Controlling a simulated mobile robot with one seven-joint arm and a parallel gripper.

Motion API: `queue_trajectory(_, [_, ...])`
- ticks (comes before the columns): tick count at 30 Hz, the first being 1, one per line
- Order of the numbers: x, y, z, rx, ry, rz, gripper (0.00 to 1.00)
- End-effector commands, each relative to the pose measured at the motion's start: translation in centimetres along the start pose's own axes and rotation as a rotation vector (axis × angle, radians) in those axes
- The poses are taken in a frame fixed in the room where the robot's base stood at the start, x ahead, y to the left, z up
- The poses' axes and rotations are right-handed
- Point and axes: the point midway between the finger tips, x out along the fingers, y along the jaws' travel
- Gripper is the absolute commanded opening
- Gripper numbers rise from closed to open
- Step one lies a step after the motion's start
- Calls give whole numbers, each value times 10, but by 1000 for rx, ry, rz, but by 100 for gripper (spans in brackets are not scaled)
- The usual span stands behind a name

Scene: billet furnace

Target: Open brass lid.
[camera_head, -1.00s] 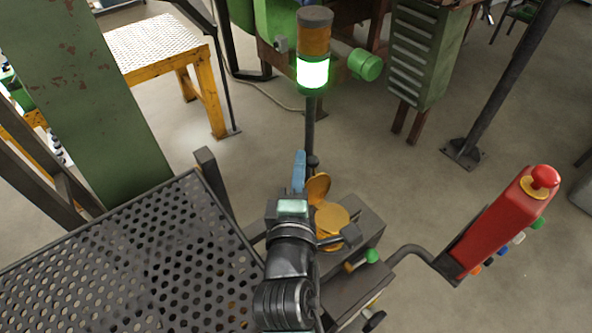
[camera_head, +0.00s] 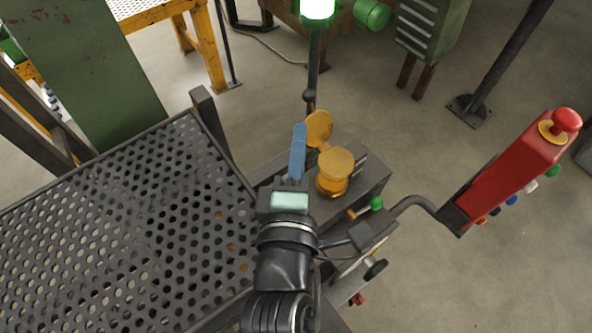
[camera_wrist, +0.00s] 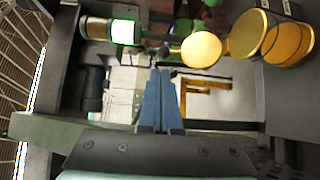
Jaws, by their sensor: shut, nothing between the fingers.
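A round brass lid (camera_head: 319,128) stands tilted up at the far left of a round brass pot (camera_head: 335,186), apparently hinged to it. The pot's top shows as a flat brass circle; I cannot tell whether it is an open mouth. In the wrist view the lid (camera_wrist: 201,50) is a plain disc beside the pot (camera_wrist: 292,45). My gripper (camera_head: 299,130) has blue fingers, shut together and empty. In the head view it is just left of the lid; I cannot tell the gap in depth. In the wrist view the fingertips (camera_wrist: 160,73) are left of and below the lid, apart in the picture.
The pot sits on a dark metal ledge (camera_head: 362,188) with a green-knobbed lever (camera_head: 376,203) near it. A perforated metal table (camera_head: 130,225) lies to the left. A dark post with a lit lamp (camera_head: 318,9) stands behind. A red control box (camera_head: 515,170) is at right.

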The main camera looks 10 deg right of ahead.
Motion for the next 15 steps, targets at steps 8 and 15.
queue_trajectory(8, [-41,0,0,0,0,-3,0])
queue_trajectory(15, [-51,0,0,1,0,0,0])
